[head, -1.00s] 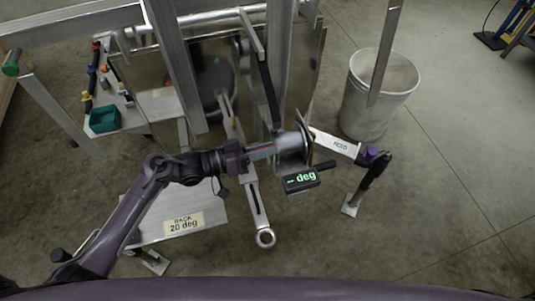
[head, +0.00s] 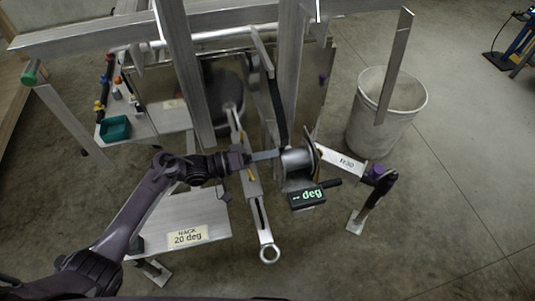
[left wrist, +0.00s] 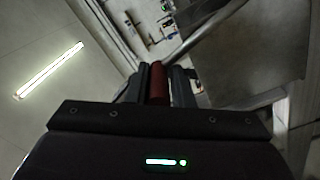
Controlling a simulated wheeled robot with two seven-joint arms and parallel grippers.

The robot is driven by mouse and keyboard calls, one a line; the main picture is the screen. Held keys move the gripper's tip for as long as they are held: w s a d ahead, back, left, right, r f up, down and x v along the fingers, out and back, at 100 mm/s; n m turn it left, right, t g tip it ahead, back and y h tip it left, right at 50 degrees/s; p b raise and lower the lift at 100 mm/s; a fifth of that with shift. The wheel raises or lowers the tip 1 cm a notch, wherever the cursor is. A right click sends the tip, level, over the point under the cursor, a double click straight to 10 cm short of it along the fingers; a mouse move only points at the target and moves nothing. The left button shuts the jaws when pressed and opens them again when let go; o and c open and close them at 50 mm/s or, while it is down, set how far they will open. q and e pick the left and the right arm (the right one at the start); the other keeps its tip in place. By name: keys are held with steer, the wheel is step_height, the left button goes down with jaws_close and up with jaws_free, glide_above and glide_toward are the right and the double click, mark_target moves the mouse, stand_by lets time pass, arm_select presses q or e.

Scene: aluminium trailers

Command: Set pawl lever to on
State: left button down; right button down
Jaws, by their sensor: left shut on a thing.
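My left gripper (head: 262,156) reaches in from the left to the winch drum (head: 298,163), at its left side. In the left wrist view a red cylindrical grip (left wrist: 158,84) sits between the dark fingers, and the gripper is shut on it. I take it to be the pawl lever's grip, but its other end is hidden, so I cannot tell the lever's setting. A black readout (head: 307,197) below the drum shows green "-- deg". A crank arm marked R30 (head: 341,161) extends right from the drum. My right gripper is not in view.
A slotted bar with a ring end (head: 268,254) hangs below the winch.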

arm_select(q)
steer(key=shift+s+f, duration=0.1)
steer(key=shift+s, duration=0.1)
steer(key=c, duration=1.3)
jaws_free()
steer(key=shift+w, duration=0.1)
steer(key=b+v, duration=0.1)
steer(key=v, duration=0.6)
steer(key=shift+a, duration=0.35)
